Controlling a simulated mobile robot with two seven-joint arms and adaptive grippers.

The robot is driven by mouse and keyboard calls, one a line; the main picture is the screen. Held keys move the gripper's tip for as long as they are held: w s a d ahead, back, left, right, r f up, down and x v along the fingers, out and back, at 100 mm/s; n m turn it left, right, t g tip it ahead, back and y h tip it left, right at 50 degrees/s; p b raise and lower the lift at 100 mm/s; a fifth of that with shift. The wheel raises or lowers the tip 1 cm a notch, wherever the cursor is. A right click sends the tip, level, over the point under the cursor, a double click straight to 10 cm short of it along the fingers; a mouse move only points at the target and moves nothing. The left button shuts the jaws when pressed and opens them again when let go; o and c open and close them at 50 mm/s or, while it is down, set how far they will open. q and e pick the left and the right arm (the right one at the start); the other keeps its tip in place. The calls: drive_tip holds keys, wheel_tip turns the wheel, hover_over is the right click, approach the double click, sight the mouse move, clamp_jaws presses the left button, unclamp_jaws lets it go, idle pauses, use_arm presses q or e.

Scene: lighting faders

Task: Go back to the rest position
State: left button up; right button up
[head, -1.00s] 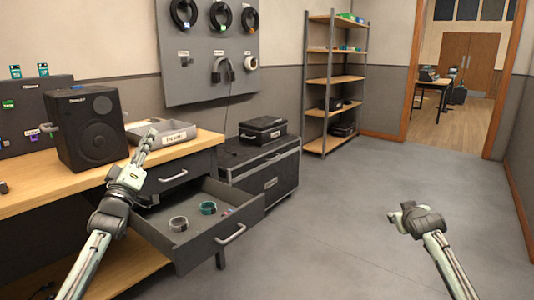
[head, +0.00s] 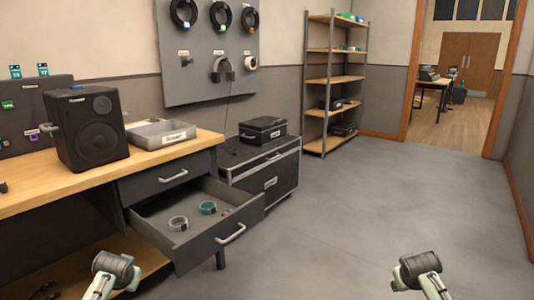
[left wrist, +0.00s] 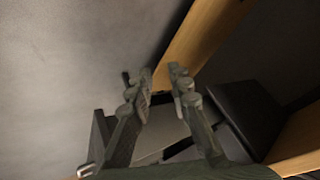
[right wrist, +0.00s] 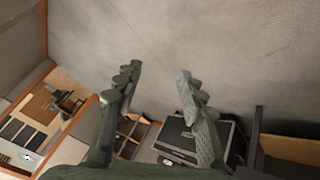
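My left arm (head: 113,268) is low at the bottom left of the head view, in front of the desk. Its gripper (left wrist: 161,80) shows in the left wrist view, its fingers apart with nothing between them. My right arm (head: 420,270) is low at the bottom right of the head view, over bare floor. Its gripper (right wrist: 157,74) is open and empty in the right wrist view, with a wider gap. Neither gripper's fingers can be made out in the head view.
The desk drawer (head: 200,246) stands pulled out beside my left arm, with two tape-like rings inside. A speaker (head: 86,127) and a grey tray (head: 160,134) sit on the desk (head: 60,187). A black case (head: 270,178) stands beyond. The floor at centre and right is clear.

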use_arm(q)
drive_tip(key=s+d+f+g+h, duration=0.1)
drive_tip(key=s+d+f, duration=0.2)
drive_tip(key=s, duration=0.8)
drive_tip(key=s+d+f+g, duration=0.1)
drive_tip(key=s+d+f, duration=0.3)
drive_tip(key=s, duration=0.7)
drive_tip(key=s+d+f+g+h, duration=0.1)
drive_tip(key=s+d+f, duration=0.3)
drive_tip(key=s+f, duration=0.3)
drive_tip(key=s, duration=0.5)
drive_tip(key=shift+d+m+g+h, duration=0.2)
drive_tip(key=shift+m+g+h, duration=0.1)
drive_tip(key=shift+m, duration=0.1)
use_arm(e)
drive_tip(key=s+a+f+g+y, duration=0.1)
drive_tip(key=s+a+f, duration=0.2)
drive_tip(key=s, duration=0.8)
drive_tip(key=s+a+f+g, duration=0.1)
drive_tip(key=s+a+f, duration=0.3)
drive_tip(key=s, duration=0.7)
drive_tip(key=s+a+f+g+y, duration=0.1)
drive_tip(key=s+a+f, duration=0.3)
drive_tip(key=s+f, duration=0.3)
drive_tip(key=s, duration=0.5)
drive_tip(key=shift+a+n+g+y, duration=0.2)
drive_tip(key=shift+n+g+y, duration=0.1)
drive_tip(key=shift+n, duration=0.1)
